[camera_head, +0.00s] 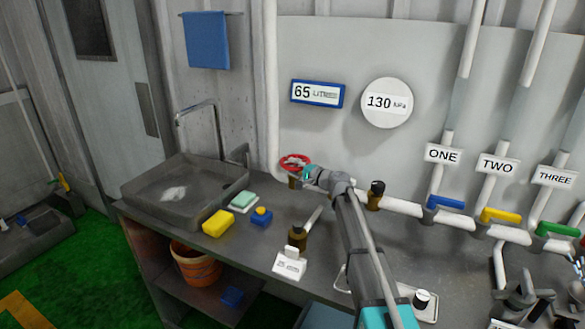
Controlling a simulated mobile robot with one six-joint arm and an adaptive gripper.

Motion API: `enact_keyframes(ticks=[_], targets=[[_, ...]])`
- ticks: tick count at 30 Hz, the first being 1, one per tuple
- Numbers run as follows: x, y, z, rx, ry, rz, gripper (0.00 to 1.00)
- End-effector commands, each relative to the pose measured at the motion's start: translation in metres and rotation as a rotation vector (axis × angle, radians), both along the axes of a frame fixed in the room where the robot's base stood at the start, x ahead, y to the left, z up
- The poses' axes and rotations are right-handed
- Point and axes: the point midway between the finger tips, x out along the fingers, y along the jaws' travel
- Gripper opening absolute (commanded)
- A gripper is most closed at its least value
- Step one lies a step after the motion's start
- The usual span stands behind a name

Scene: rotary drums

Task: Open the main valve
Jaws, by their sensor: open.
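A red round handwheel (295,160) sits on a brass-coloured valve body at the bench's back edge, near the vertical white pipe; it appears to be the main valve. My arm reaches up from the lower right, and my gripper (309,173) is at the right side of the wheel, close to its rim. The gripper is open. Whether its fingers touch the wheel or straddle the rim cannot be told at this size. My wrist hides part of the pipe behind it.
Blue (446,202), yellow (501,215) and green (557,229) handles sit under labels ONE, TWO and THREE. A sink (185,187) is at left, with a yellow sponge (218,223) beside it. Displays read 65 litres (317,93) and 130 kPa (387,102). A brass fitting (298,237) stands mid-bench.

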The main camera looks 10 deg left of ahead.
Motion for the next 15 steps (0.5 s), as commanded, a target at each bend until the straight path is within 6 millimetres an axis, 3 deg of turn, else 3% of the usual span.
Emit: enact_keyframes(ticks=[15], targets=[[-0.040, -0.063, 0.000, 0.000, 0.000, -0.001, 0.60]])
